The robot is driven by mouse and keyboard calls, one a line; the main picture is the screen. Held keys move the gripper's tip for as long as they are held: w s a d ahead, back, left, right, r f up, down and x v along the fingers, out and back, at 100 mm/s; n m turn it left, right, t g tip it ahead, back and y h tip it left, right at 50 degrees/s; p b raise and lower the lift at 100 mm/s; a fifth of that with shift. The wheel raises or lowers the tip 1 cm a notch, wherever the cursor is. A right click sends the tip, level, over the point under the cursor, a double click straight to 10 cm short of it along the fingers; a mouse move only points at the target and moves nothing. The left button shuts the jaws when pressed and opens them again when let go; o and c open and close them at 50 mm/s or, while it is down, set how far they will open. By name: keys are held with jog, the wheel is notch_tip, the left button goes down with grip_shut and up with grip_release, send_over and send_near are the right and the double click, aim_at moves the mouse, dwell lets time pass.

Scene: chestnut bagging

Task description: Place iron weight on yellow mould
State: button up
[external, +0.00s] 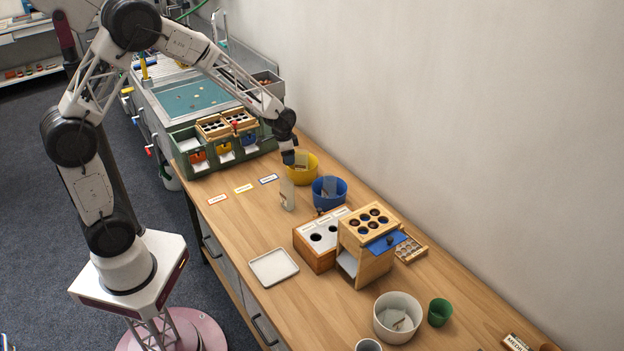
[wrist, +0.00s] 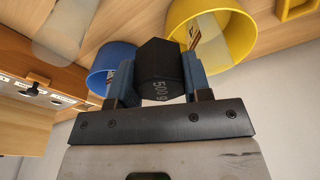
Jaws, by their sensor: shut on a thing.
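My gripper (wrist: 162,88) is shut on the iron weight (wrist: 160,62), a black six-sided block marked "500 g", held between blue fingers. In the external view my gripper (external: 289,157) hangs above the table by the yellow bowl (external: 312,173); the weight is hard to make out there. In the wrist view the yellow bowl (wrist: 240,38) is behind and right of the weight. A yellow frame-like piece (wrist: 284,9) is cut off at the upper right. I cannot tell which yellow thing is the mould.
A blue bowl (external: 330,201) stands beside the yellow one. A clear bag (external: 287,194) stands in front. Wooden boxes (external: 363,259), a white tray (external: 273,267) and a white bowl (external: 383,330) are nearer. A green rack (external: 189,166) stands beyond. The wall borders the table.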

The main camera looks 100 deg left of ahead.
jog(key=s+a+f+n, duration=0.4)
jog(key=s+a, duration=0.4)
jog(key=s, duration=0.5)
jog(key=shift+a+f+y, duration=0.3)
jog(key=shift+a+f, duration=0.1)
jog(key=shift+f, duration=0.3)
jog(key=shift+s, duration=0.1)
jog(key=w+a, duration=0.2)
jog(key=a, duration=0.2)
jog(key=w+a+f, duration=0.1)
jog(key=w+a, duration=0.2)
jog(key=a, duration=0.2)
jog(key=w+a, duration=0.3)
jog(key=a, duration=0.2)
jog(key=shift+f, duration=0.25)
jog(key=shift+f, duration=1.75)
jog(key=shift+f, duration=0.1)
jog(key=o, duration=1.2)
jog(key=shift+d, duration=0.1)
jog(key=shift+o, duration=0.2)
notch_tip(320, 180, up, 12)
jog(key=s+d, duration=0.1)
jog(key=shift+s, duration=0.2)
